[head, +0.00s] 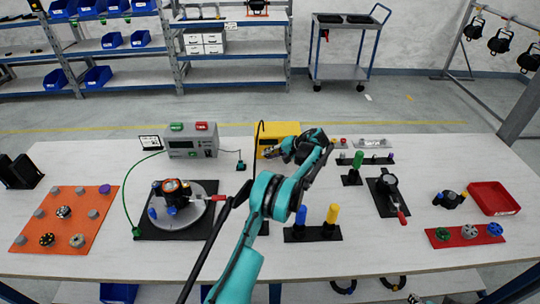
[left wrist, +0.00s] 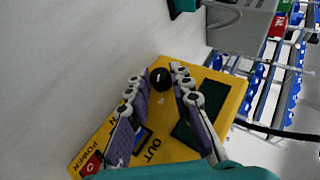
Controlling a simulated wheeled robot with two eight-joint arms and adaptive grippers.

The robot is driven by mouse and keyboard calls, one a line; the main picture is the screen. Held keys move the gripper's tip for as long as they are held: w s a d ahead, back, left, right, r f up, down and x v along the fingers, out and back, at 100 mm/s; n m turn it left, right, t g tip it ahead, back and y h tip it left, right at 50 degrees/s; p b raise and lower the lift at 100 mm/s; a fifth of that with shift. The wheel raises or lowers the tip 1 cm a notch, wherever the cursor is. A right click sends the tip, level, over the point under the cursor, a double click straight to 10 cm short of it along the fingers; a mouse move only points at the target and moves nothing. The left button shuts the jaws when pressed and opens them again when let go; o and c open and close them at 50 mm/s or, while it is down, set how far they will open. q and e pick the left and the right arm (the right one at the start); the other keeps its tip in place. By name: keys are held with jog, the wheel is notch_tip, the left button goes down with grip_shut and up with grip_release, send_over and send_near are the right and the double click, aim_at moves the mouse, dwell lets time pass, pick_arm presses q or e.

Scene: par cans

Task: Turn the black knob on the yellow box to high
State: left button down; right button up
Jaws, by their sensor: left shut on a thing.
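The yellow box (head: 268,130) stands near the back edge of the table, right of the grey device. In the left wrist view its yellow face (left wrist: 188,70) carries the words "POWER" and "OUT", a red switch (left wrist: 91,165) and a dark panel. The black knob (left wrist: 160,78) sits on this face. My left gripper (head: 270,152) is at the front of the box. In the left wrist view its fingertips (left wrist: 159,74) lie on both sides of the knob, shut on it. The knob's setting cannot be read. My right gripper is not in view.
A grey device (head: 192,146) with red and green parts stands left of the box.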

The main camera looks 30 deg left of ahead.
pick_arm(q)
jog(key=c, duration=1.3)
grip_release()
jog(key=shift+c, duration=0.2)
jog(key=v, duration=1.2)
